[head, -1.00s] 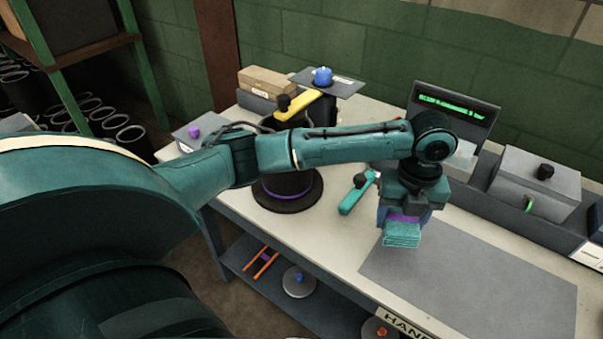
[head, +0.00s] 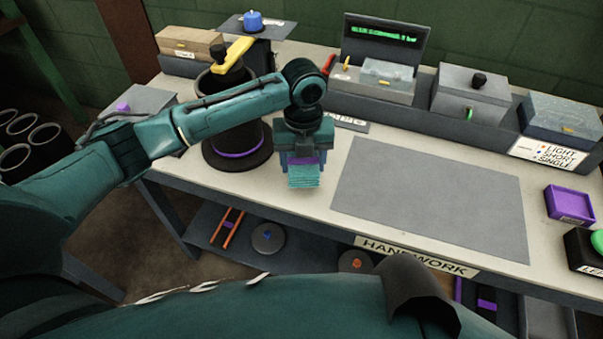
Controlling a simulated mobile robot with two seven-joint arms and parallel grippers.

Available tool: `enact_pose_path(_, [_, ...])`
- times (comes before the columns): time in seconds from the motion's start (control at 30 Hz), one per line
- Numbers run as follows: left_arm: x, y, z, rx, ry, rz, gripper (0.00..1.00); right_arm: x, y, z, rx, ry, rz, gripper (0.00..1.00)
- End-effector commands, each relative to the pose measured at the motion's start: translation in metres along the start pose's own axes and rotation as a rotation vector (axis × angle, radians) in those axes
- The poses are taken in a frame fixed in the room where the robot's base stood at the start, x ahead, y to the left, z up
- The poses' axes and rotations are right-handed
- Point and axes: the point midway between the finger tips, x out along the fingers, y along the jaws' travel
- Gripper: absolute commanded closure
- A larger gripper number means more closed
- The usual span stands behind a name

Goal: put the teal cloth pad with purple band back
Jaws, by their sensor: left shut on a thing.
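The teal cloth pad with purple band (head: 304,177) hangs from my left gripper (head: 304,158), which is shut on it. The pad is above the pale bench top (head: 330,202), left of the grey mat (head: 430,197). How high it is above the bench I cannot tell. The gripper and pad are right of the black cylinder with a purple ring (head: 238,152). The fingers hide the pad's upper part. My right gripper is not in view.
A yellow-handled lever (head: 232,52) tops the black cylinder. Grey boxes (head: 470,94) and a green-lit display (head: 384,38) line the back. A purple tray (head: 569,205) stands at the right. The grey mat is bare.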

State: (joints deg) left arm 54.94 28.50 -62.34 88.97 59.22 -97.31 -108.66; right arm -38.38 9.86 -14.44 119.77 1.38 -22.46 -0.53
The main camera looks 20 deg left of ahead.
Motion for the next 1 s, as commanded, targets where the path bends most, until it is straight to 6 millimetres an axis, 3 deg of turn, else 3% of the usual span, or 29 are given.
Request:
enact_pose_path(0.23, [0.039,0.000,-0.001,0.000,0.002,0.001,0.60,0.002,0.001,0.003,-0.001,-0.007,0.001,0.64])
enact_pose_path(0.67, [0.046,0.000,0.000,-0.001,0.000,0.001,0.60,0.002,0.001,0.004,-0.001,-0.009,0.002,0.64])
enact_pose_path(0.7, [0.047,0.000,0.000,-0.001,0.000,0.000,0.41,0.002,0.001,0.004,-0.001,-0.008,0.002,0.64])
enact_pose_path(1.0, [0.046,0.000,0.000,-0.001,0.000,0.001,0.20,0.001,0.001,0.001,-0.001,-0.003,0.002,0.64])
